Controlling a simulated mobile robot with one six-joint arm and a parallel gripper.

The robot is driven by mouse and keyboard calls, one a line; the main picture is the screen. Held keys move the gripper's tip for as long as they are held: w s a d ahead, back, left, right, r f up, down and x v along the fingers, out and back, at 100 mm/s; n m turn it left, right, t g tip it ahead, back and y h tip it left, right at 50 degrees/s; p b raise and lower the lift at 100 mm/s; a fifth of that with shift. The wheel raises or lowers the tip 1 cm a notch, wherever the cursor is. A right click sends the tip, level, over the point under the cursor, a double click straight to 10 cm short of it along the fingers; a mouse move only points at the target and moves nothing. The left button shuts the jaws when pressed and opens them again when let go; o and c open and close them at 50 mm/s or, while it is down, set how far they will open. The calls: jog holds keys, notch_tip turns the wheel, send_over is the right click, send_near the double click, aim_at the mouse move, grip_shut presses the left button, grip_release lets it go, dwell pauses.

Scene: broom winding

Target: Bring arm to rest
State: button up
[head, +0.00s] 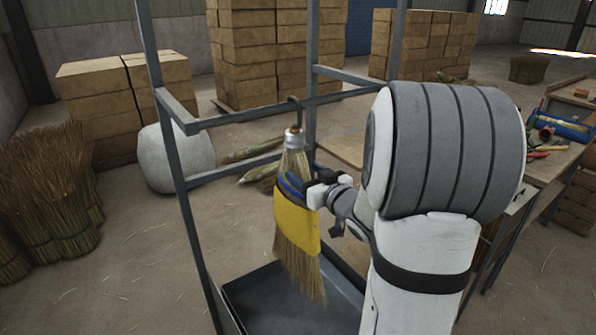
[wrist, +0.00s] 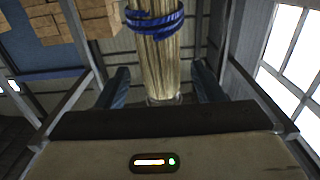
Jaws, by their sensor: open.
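A straw broom (head: 291,165) hangs from a hook (head: 295,112) on the grey metal rack's crossbar, with its bristles pointing down. A yellow band (head: 296,225) wraps its lower part, and a silver collar tops it. My gripper (head: 308,188) is at the broom's right side, at mid-height. In the wrist view, my gripper (wrist: 162,72) is open, with a finger on each side of the straw bundle (wrist: 158,55). Blue binding (wrist: 154,22) circles the straw there. Contact with the fingers does not show. My arm hides part of the rack and floor.
A dark tray (head: 275,300) lies under the broom inside the rack frame (head: 180,195). A workbench (head: 548,165) with tools stands at right. Straw bundles (head: 45,200), a pale round sack (head: 178,158) and stacked boxes (head: 125,100) stand left and behind. Open floor lies at lower left.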

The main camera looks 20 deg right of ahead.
jog(key=shift+s+d, duration=0.15)
jog(key=shift+s, duration=0.6)
jog(key=shift+s+d, duration=0.15)
jog(key=shift+s, duration=0.6)
jog(key=shift+w+f+g+h, duration=0.1)
jog(key=shift+w+g+h, duration=0.2)
jog(key=shift+h, duration=0.4)
jog(key=shift+a+f+m+g+h, duration=0.1)
jog(key=shift+a+m+g+h, duration=0.1)
jog(key=shift+m+g+h, duration=0.3)
jog(key=shift+s+a+f+g+h, duration=0.1)
jog(key=shift+s+f+g+h, duration=0.2)
jog(key=shift+h, duration=0.5)
jog(key=s+a+f+g, duration=0.2)
jog(key=s+a+g, duration=0.2)
jog(key=s, duration=0.3)
jog(key=s+a+f+g, duration=0.2)
jog(key=s+a+g, duration=0.2)
jog(key=s, duration=0.4)
jog(key=s+a+f+m+g, duration=0.1)
jog(key=s+a+f+g, duration=0.1)
jog(key=s+a+g, duration=0.2)
jog(key=s+a, duration=0.1)
jog(key=s, duration=0.2)
jog(key=shift+s+a+g+y, duration=0.2)
jog(key=shift+a+g+y, duration=0.1)
jog(key=shift+a, duration=0.1)
